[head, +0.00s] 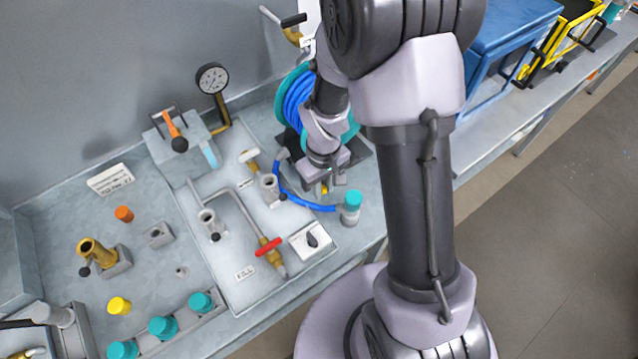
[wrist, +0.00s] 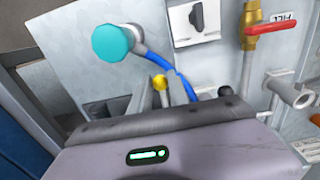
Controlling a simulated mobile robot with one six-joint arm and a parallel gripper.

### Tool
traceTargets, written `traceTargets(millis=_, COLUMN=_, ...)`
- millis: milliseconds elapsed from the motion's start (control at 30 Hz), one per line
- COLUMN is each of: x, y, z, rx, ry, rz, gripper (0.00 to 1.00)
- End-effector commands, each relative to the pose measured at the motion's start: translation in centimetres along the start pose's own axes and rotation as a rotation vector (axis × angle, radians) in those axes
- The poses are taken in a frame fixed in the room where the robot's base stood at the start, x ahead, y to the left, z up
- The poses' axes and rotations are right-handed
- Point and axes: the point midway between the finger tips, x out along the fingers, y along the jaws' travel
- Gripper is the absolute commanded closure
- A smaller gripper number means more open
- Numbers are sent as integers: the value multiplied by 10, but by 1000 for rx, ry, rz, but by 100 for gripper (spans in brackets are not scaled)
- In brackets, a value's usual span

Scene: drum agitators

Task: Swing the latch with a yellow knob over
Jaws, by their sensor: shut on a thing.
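The latch's small yellow knob (wrist: 159,82) shows in the wrist view just beyond the edge of my gripper's body. In the head view the knob (head: 324,189) is a small yellow spot beneath my gripper (head: 326,184). My gripper is shut on the knob, with its fingers pointing down at the bench. The rest of the latch is mostly hidden behind my gripper, so I cannot tell its swing angle.
A blue hose (head: 303,201) runs close by to a teal-capped fitting (head: 351,205). A hose reel (head: 292,98) stands behind my wrist. A red-handled valve (head: 268,246), a black rotary switch (head: 312,240) and pipe stubs (head: 270,187) are nearby at left and front.

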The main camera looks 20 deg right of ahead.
Motion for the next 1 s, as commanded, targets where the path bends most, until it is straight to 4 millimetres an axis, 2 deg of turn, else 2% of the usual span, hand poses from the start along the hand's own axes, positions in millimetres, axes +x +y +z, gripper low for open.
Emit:
traceTargets(millis=333, x=-4, y=0, z=0, rx=0, ry=1, rz=0, gripper=100)
traceTargets(millis=667, x=-34, y=0, z=-4, rx=0, ry=2, rz=1, gripper=100)
traceTargets(millis=1000, x=-35, y=0, z=-6, rx=0, ry=2, rz=1, gripper=100)
